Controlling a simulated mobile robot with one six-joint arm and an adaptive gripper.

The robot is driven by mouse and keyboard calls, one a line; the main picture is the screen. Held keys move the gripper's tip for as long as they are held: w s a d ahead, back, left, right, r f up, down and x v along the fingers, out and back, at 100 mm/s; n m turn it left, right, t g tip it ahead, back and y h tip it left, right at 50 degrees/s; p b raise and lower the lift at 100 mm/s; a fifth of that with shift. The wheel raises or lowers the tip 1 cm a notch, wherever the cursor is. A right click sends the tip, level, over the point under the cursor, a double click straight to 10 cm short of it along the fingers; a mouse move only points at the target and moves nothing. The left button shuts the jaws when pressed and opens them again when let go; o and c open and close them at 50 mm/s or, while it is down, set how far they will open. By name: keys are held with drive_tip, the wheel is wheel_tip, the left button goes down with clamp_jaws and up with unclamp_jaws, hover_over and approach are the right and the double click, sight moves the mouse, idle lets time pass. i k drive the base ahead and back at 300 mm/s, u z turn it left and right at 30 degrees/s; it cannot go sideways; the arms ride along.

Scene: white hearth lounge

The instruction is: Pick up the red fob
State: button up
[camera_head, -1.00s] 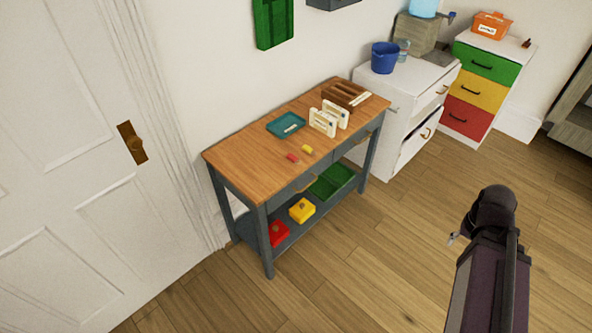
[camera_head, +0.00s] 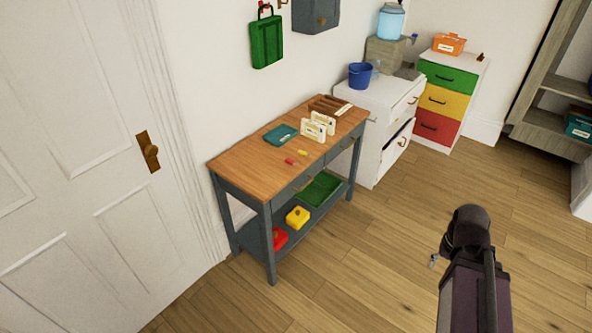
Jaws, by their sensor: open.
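The small red fob (camera_head: 289,161) lies on the wooden top of the console table (camera_head: 237,171), near its front edge. A small yellow fob (camera_head: 303,153) lies just right of it and slightly farther back. My gripper (camera_head: 433,261) shows only as a small part at the left side of my arm, at the lower right of the view. It is open, and I see nothing held in it. It is well to the right of the table, apart from the red fob, over the floor. Most of the gripper is hidden by my arm.
A teal tray (camera_head: 281,135), white letter holder (camera_head: 318,127) and brown box (camera_head: 327,108) stand on the table. A white cabinet (camera_head: 375,130) stands right. Floor in front is clear.

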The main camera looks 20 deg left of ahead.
sight(289, 160)
drive_tip(key=z, duration=0.5)
drive_tip(key=k, duration=0.2)
drive_tip(key=u, duration=2.15)
drive_tip(key=i, duration=1.25)
